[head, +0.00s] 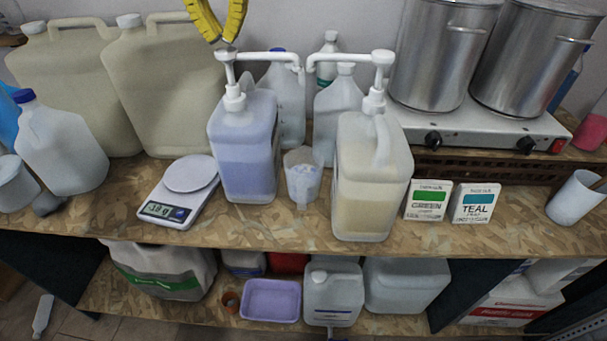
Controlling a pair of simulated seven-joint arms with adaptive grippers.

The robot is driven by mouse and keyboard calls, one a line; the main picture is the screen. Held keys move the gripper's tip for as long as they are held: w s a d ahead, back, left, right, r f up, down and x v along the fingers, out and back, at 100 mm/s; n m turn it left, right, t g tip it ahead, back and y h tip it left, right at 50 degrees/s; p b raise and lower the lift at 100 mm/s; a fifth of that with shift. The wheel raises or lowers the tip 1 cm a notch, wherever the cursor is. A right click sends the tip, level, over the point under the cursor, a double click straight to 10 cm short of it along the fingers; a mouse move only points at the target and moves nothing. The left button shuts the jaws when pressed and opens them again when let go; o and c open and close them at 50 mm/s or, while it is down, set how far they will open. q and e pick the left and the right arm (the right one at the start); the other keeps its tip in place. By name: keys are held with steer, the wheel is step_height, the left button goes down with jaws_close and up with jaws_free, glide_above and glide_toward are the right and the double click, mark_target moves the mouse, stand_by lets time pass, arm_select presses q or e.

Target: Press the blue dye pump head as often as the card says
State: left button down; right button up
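The blue dye jug (246,150), with blue-violet liquid, stands left of centre on the shelf. Its white pump head (227,57) is up, with its spout pointing right. My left gripper (223,41) has yellow fingers converging at their tips, shut and empty, just above this pump head; I cannot tell if they touch. A second pump jug (370,175) holds pale yellow liquid, its spout pointing left. A translucent cup (303,182) stands between the jugs. Two cards, GREEN (428,201) and TEAL (475,204), stand to the right; their small print is unreadable. My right gripper is not in view.
A scale (180,193) with a lit display stands left of the blue jug. Large beige canisters (165,85) and pale bottles stand behind. Steel pots (440,55) sit on a burner unit (490,129) at right. A white cup (575,197) stands at far right.

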mark_target(226, 49)
arm_select(q)
steer(key=shift+f, duration=2.95)
steer(key=shift+r, duration=3.75)
steer(key=shift+r, duration=0.1)
steer(key=shift+r, duration=2.9)
steer(key=shift+d, duration=0.1)
